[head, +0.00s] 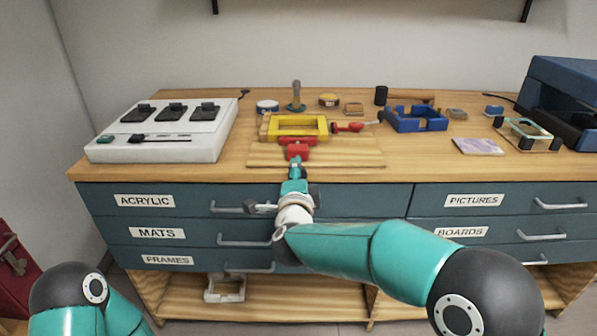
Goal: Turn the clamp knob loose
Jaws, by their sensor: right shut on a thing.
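A yellow frame (282,132) lies on a wooden board (350,152) at the middle of the bench. A red clamp (297,142) sits at the frame's front edge. A second red clamp (347,127) with a dark knob lies at the frame's right side. My right gripper (296,161) reaches in from the front and is shut on the front clamp's red knob (298,152). The fingers are small here, and the arm hides part of the board's front edge. Of my left arm only a link shows at the bottom left; its gripper is out of view.
A white control box (200,145) with pedals stands at the left. Behind the frame are small tins (329,100) and an upright-handled tool (296,97). A blue frame (398,122) and a blue machine (560,95) stand at the right. Drawers with handles (240,240) face me.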

